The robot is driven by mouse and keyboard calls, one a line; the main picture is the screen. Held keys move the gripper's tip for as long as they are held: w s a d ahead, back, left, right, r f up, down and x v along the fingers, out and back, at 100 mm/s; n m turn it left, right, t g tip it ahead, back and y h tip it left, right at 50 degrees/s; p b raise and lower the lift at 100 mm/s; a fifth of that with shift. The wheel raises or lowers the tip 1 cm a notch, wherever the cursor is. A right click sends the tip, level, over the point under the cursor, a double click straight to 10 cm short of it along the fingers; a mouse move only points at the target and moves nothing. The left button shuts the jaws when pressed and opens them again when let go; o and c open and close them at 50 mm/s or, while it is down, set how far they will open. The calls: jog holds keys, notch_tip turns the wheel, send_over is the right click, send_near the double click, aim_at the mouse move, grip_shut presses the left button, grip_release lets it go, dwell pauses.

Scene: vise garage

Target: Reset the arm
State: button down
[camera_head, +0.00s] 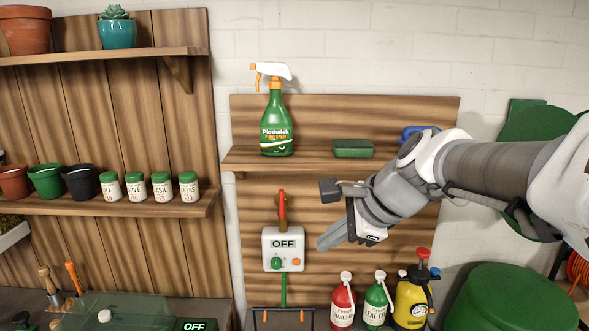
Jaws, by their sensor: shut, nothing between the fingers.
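My arm reaches in from the right side of the head view. My gripper (326,243) is at its end, with the fingers shut and nothing between them. It points left and down, in front of the wooden back panel (400,258). The gripper tip is just right of a white control box (283,249) that reads "OFF". The box has a green knob and an orange button, and a red-orange handle (282,206) stands above it. I cannot tell how far the tip is from the box in depth.
Above is a shelf (308,162) with a green spray bottle (276,125), a green block (352,148) and a blue object partly behind my arm. Below stand a red bottle (343,302), a green bottle (375,300) and a yellow sprayer (412,300). A large green container (512,300) is at lower right.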

jog(key=s+d+f+n+h+b, duration=0.1)
jog(key=s+d+f+n, duration=0.3)
jog(key=s+n, duration=0.4)
jog(key=s+d+f+n+h+b, duration=0.1)
jog(key=s+d+f+n+h, duration=0.3)
jog(key=s+n, duration=0.5)
jog(key=shift+f, duration=0.15)
jog(key=shift+d, duration=0.1)
